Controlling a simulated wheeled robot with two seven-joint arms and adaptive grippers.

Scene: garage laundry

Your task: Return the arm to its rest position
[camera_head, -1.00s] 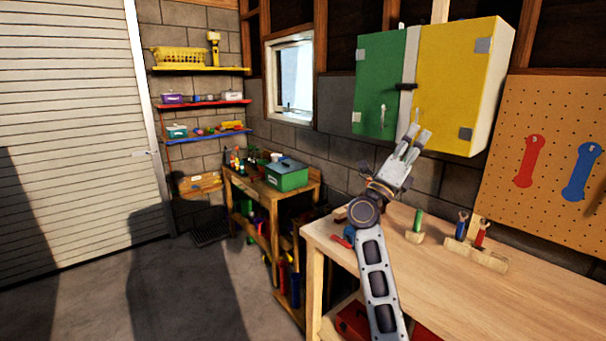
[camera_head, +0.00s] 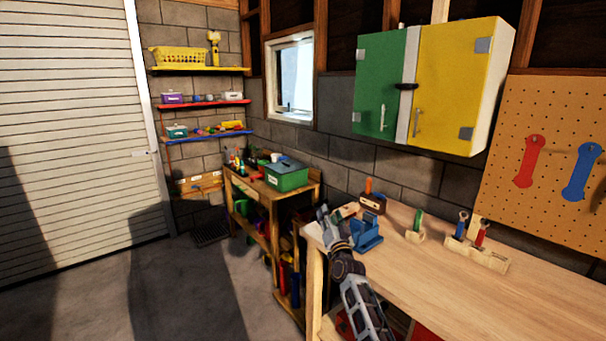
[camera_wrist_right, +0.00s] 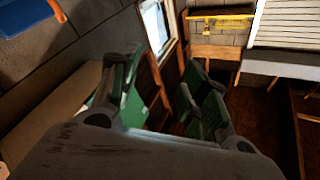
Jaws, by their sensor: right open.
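My right gripper (camera_head: 326,218) is low at the left end of the wooden workbench (camera_head: 470,285), pointing toward the back left of the room. In the right wrist view its two fingers (camera_wrist_right: 165,95) are spread apart with nothing between them. My right arm comes up from the bottom of the head view, in front of the bench's left corner. It is clear of the wall cabinet, whose green door (camera_head: 380,85) and yellow door (camera_head: 460,80) are shut. My left gripper is not in view.
A blue tool (camera_head: 366,236) and a wooden block with an orange handle (camera_head: 372,202) stand close right of my gripper. Tool holders (camera_head: 475,255) stand farther right. A small table with a green toolbox (camera_head: 287,175) is at the back left. The floor (camera_head: 180,290) at left is clear.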

